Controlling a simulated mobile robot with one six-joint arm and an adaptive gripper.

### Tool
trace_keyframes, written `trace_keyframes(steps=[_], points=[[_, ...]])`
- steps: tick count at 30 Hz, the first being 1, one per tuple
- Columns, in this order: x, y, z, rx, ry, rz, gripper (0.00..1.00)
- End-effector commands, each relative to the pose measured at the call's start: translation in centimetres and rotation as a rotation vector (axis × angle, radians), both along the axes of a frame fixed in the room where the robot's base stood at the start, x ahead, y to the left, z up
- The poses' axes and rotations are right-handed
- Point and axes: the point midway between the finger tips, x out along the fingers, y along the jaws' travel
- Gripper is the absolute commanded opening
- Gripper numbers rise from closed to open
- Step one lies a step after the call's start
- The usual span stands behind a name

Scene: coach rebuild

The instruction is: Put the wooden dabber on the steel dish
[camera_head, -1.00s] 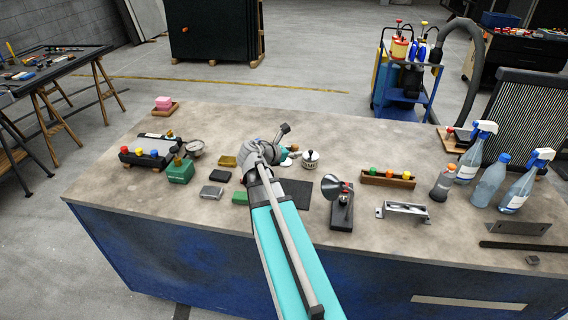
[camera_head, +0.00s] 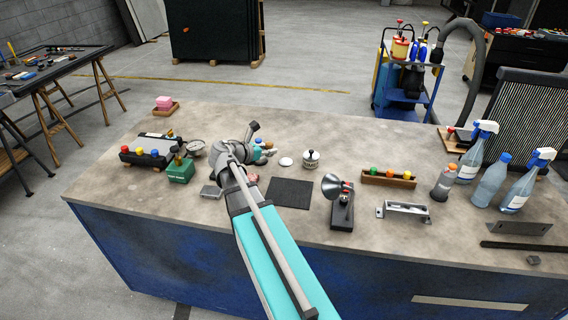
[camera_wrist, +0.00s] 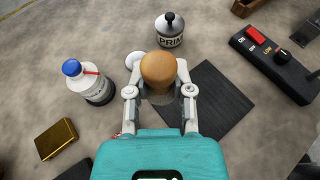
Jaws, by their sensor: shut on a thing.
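The wooden dabber (camera_wrist: 158,68), with a round light-brown top, is between the two fingers of my gripper (camera_wrist: 160,92) in the wrist view. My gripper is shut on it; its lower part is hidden. In the head view my gripper (camera_head: 260,149) is over the middle-left of the bench, and my arm largely hides the dabber.
A blue-capped bottle (camera_wrist: 88,82), a brass block (camera_wrist: 55,139), a white disc (camera_wrist: 133,60) and a lidded pot (camera_wrist: 170,30) surround my gripper. A dark mat (camera_head: 290,192) lies bare.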

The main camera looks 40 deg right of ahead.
Motion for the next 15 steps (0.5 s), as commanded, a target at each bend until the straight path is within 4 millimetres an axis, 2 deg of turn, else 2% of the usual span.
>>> trace_keyframes(steps=[8, 15], points=[[0.2, -0.3, -0.2, 0.0, -0.001, 0.001, 0.0], [1.6, -2.7, -1.7, 0.0, -0.002, -0.002, 0.0]])
